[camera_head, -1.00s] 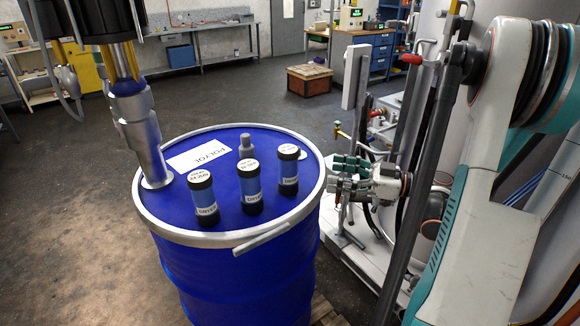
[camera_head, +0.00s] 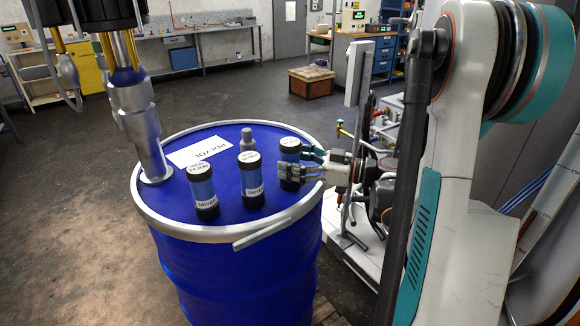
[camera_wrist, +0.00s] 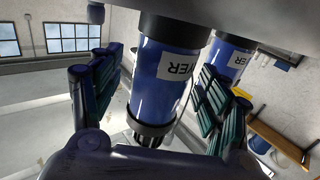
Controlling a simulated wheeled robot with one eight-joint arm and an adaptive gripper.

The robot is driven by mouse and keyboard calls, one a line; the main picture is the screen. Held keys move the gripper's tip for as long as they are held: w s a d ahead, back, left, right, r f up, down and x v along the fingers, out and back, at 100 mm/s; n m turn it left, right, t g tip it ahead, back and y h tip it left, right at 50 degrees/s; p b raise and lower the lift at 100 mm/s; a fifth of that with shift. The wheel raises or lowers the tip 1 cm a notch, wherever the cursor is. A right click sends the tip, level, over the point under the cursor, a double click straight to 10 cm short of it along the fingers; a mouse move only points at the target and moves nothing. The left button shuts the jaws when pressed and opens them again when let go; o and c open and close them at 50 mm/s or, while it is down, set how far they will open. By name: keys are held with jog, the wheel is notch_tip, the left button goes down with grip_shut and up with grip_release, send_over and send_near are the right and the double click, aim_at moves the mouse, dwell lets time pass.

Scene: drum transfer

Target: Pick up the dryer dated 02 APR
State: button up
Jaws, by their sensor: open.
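Three blue dryers with black ends and white labels stand upright on the blue drum: the left dryer (camera_head: 202,188), the middle dryer (camera_head: 251,182) and the right dryer (camera_head: 289,160). Their caps carry white date labels, too small to read, so I cannot tell which says 02 APR. My gripper (camera_head: 300,167) is open at the right dryer, partly hiding it. In the wrist view a near dryer (camera_wrist: 165,85) stands between my open fingers (camera_wrist: 158,88), with a gap at the left finger. Another dryer (camera_wrist: 230,55) is behind the right finger.
The drum (camera_head: 240,262) has a raised metal rim. A grey pipe (camera_head: 140,125) enters the drum lid at left, near a white POLYOL label (camera_head: 203,150). A small grey fitting (camera_head: 248,140) stands behind the middle dryer. Steel equipment (camera_head: 350,215) stands right of the drum.

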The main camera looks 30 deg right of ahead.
jog(key=shift+w+a, duration=0.2)
jog(key=shift+w, duration=0.05)
jog(key=shift+c, duration=0.6)
jog(key=c, duration=1.2)
jog(key=shift+r, duration=0.15)
